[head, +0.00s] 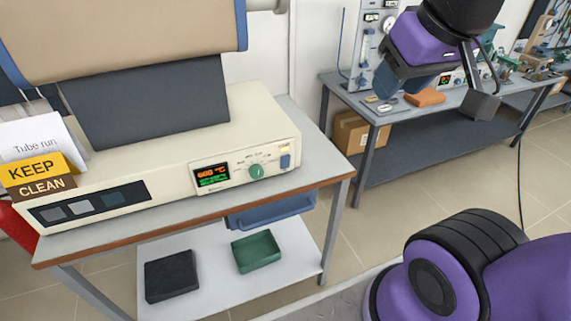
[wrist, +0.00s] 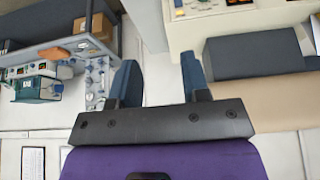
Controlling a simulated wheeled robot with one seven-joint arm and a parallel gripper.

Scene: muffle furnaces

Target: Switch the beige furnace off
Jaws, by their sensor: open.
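The beige furnace (head: 130,170) sits on the table at the left of the head view. Its lit display (head: 212,175) reads about 600 °C. A green knob (head: 256,172) and a small pale switch with a blue part (head: 285,158) are on the panel's right end. Part of the furnace (wrist: 225,32) shows at the top right of the wrist view. My gripper (head: 404,90) is open and empty, up and to the right of the furnace, clear of it. Its two blue fingers (wrist: 160,72) stand apart in the wrist view.
A keep-clean sign (head: 38,175) and a Tube run card stand at the furnace's left. A green tray (head: 257,251) and a dark block (head: 171,276) lie on the shelf below. Another bench (head: 400,113) with equipment stands behind my gripper. Floor shows between the tables.

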